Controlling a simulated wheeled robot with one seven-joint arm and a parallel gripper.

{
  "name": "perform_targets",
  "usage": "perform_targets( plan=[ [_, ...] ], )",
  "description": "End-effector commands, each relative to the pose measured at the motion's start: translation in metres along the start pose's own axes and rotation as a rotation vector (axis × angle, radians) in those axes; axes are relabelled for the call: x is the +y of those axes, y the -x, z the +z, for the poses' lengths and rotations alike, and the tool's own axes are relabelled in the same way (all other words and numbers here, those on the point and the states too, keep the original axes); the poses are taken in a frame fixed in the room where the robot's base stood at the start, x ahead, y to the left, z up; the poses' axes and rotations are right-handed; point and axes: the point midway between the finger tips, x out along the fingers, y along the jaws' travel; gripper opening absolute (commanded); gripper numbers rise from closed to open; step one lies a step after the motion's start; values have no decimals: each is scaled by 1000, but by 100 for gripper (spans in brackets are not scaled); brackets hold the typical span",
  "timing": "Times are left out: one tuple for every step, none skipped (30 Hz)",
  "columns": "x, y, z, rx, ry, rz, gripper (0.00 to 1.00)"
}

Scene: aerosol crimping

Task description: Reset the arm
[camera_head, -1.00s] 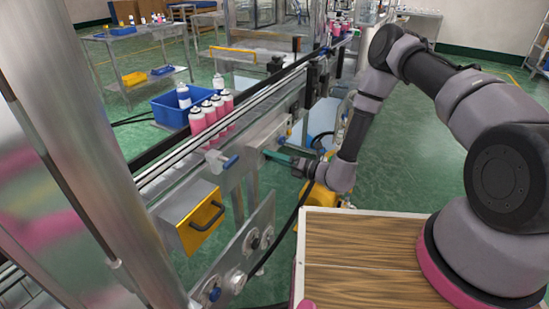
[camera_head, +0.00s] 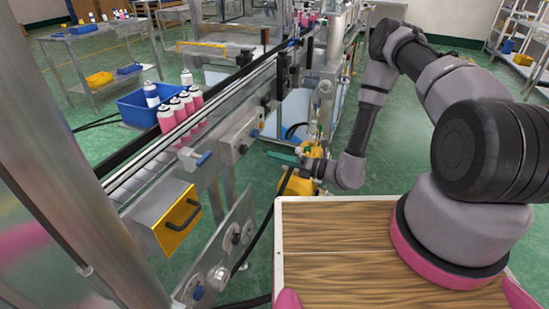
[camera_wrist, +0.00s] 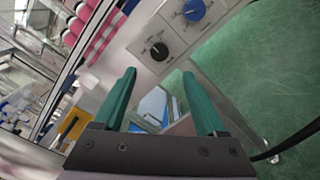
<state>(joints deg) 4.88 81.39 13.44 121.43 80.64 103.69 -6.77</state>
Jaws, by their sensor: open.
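My gripper (camera_head: 284,157) is at the end of my arm, beside the conveyor machine (camera_head: 240,130), to the right of its rail in the head view. In the wrist view my gripper (camera_wrist: 160,95) shows two green fingers set apart with nothing between them. The machine's side panel, with a black knob (camera_wrist: 159,51) and a blue knob (camera_wrist: 194,10), lies beyond the fingertips.
Several pink cans (camera_head: 181,112) stand in a row on the conveyor. A blue bin (camera_head: 140,103) is behind them. A yellow box with a black handle (camera_head: 178,222) juts from the machine's front. Green floor (camera_head: 400,125) is clear at the right.

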Motion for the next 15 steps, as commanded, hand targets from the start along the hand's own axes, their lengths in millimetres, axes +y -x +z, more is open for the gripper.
perform_targets(
  plan=[
    [0, 0, 0, 0, 0, 0, 74],
    [0, 0, 0, 0, 0, 0, 74],
    [0, 0, 0, 0, 0, 0, 74],
    [0, 0, 0, 0, 0, 0, 74],
    [0, 0, 0, 0, 0, 0, 74],
    [0, 0, 0, 0, 0, 0, 74],
    [0, 0, 0, 0, 2, 1, 74],
    [1, -1, 2, 2, 5, 3, 74],
    [3, -1, 5, 6, 15, 10, 74],
    [6, -2, 8, 12, 27, 18, 74],
    [11, -2, 13, 21, 44, 30, 74],
    [18, -3, 21, 38, 74, 50, 74],
    [26, -4, 28, 53, 102, 68, 74],
    [34, -5, 36, 71, 134, 90, 74],
    [47, -5, 47, 99, 185, 121, 74]
  ],
)
